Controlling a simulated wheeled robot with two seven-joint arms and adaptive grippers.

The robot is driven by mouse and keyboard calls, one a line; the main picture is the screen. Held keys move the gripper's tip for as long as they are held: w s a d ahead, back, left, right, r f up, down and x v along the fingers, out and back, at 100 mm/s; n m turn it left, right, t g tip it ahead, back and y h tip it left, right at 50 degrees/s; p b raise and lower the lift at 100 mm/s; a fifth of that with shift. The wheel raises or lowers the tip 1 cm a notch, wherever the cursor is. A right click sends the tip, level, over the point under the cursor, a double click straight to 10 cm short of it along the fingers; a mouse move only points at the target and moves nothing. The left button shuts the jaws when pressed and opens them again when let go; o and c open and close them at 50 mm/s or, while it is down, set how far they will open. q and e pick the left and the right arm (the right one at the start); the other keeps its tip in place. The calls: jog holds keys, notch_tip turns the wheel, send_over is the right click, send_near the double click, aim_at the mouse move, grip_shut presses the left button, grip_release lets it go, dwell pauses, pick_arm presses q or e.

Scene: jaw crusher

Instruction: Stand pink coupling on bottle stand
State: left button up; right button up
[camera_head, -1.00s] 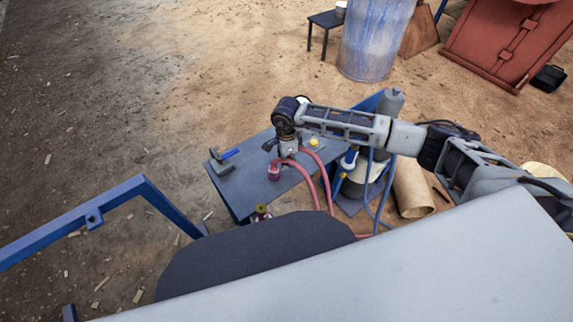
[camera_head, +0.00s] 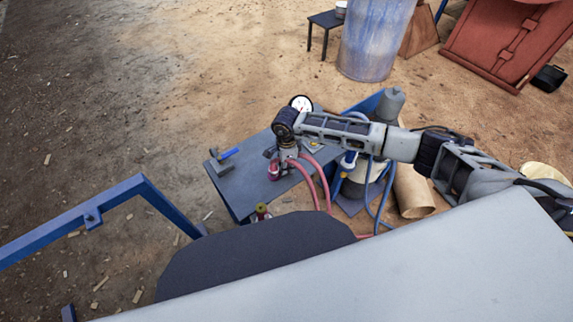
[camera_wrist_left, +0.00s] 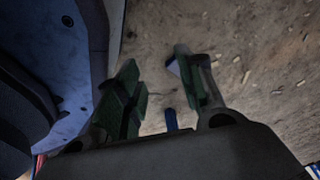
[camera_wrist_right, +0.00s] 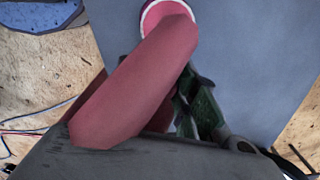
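The pink coupling (camera_head: 273,173) is on or just above the grey-blue table, partly hidden by my right gripper (camera_head: 281,158). In the right wrist view a pink round end with a white ring (camera_wrist_right: 167,14) shows at the top, and a thick pink hose (camera_wrist_right: 135,85) crosses in front of the camera. One green finger shows beside the hose; the other is hidden, so its grip is unclear. My left gripper (camera_wrist_left: 163,95) is open and empty above the ground. I cannot surely identify the bottle stand; a grey bottle (camera_head: 393,105) stands right of the table.
A blue-handled tool (camera_head: 222,158) lies on the table (camera_head: 238,185). A round gauge (camera_head: 301,103) shows behind my right wrist. Pink hoses (camera_head: 324,185) and blue hoses (camera_head: 382,195) run right of the gripper. A blue rail (camera_head: 120,195) stands at left.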

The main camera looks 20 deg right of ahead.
jog(key=o, duration=0.4)
pick_arm(q)
jog(key=shift+w+r, duration=0.25)
jog(key=shift+w, duration=0.35)
jog(key=shift+s, duration=0.1)
pick_arm(e)
jog(key=shift+r, duration=0.2)
notch_tip(320, 180, up, 4)
notch_tip(320, 180, up, 7)
jog(key=shift+f+p, duration=0.1)
jog(key=shift+p, duration=0.3)
jog(key=shift+r, duration=0.45)
pick_arm(q)
jog(key=shift+s+a+f, duration=0.2)
jog(key=shift+s+f, duration=0.05)
jog(key=shift+s, duration=0.45)
jog(key=shift+s+a+f, duration=0.2)
jog(key=shift+s, duration=0.45)
pick_arm(e)
jog(key=shift+r, duration=0.1)
